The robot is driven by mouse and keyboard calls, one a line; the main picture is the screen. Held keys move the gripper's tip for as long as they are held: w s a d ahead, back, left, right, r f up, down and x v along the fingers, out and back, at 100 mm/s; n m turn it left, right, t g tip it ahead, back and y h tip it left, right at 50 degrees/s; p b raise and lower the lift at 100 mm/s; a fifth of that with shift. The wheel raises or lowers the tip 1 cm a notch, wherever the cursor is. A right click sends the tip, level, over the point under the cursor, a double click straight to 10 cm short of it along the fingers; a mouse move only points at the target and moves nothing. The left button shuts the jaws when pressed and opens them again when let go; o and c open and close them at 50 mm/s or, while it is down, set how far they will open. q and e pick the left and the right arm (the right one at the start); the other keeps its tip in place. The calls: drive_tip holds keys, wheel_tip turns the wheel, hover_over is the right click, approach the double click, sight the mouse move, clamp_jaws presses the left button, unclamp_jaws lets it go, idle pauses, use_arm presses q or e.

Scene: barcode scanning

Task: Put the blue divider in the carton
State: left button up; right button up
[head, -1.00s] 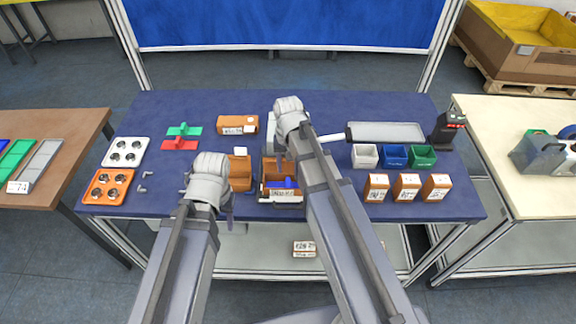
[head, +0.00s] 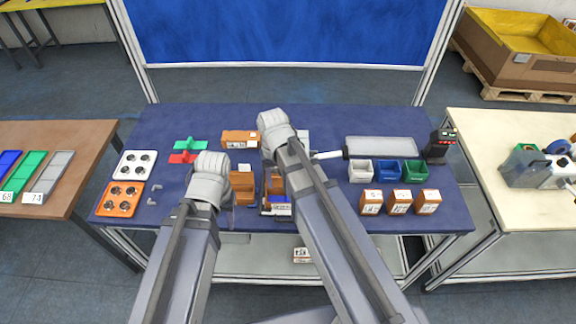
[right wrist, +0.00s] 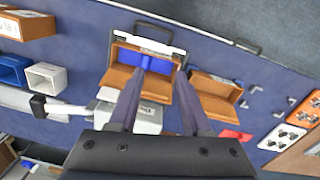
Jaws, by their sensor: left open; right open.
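The blue divider (right wrist: 146,62) is in an open brown carton (right wrist: 118,77) in the right wrist view, with its crossed panels showing. In the head view a bit of blue shows at the carton's (head: 266,205) front, beside my right arm, which hides much of the carton. My right gripper (right wrist: 159,78) is open; its two fingers are apart over the carton's near side, with nothing visible clamped between them. Whether the fingers touch the divider cannot be told. My left gripper (head: 229,203) is open left of the carton, mostly hidden by its own wrist.
A second open brown carton (head: 242,188) stands just left of the first. Red (head: 184,157) and green (head: 190,144) dividers lie at the left back. Orange (head: 118,199) and white trays are further left. Small bins (head: 388,171), small boxes and a scanner (head: 438,146) stand at the right.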

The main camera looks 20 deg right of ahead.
drive_tip(key=s+a+n, duration=0.4)
drive_tip(key=s+a, duration=0.2)
drive_tip(key=s, duration=0.4)
drive_tip(key=shift+n+h, duration=0.3)
drive_tip(key=shift+h, duration=0.1)
drive_tip(key=shift+a, duration=0.1)
wheel_tip(320, 180, down, 10)
drive_tip(key=b, duration=1)
drive_tip(key=shift+r, duration=0.15)
